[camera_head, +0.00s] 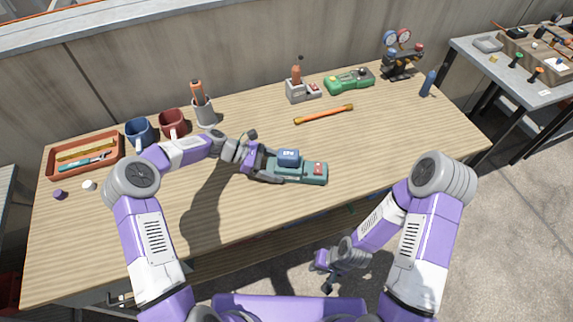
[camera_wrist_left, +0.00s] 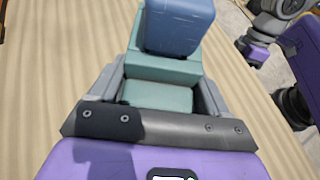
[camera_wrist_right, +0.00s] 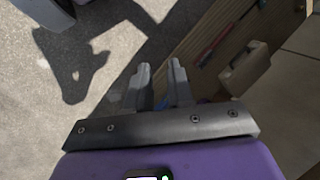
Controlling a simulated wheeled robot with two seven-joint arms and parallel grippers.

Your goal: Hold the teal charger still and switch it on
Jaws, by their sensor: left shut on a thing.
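The teal charger (camera_head: 312,173) lies on the wooden table near its front edge, with a blue battery block (camera_head: 288,157) on it and a red part on its right end. In the left wrist view, the charger (camera_wrist_left: 160,94) sits between the fingers, with the blue block (camera_wrist_left: 180,25) beyond. My left gripper (camera_head: 268,165) is shut on the charger's left end. My right gripper (camera_head: 328,279) hangs in front of the table, below its top, with nothing held. In the right wrist view its fingers (camera_wrist_right: 160,88) stand a little apart.
A green charger-like device (camera_head: 349,81), a grey holder (camera_head: 297,90) and an orange-black bar (camera_head: 323,114) lie toward the back. Mugs (camera_head: 172,122), a grey cup (camera_head: 204,112) and an orange tray (camera_head: 85,155) stand at left. The table right of the charger is clear.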

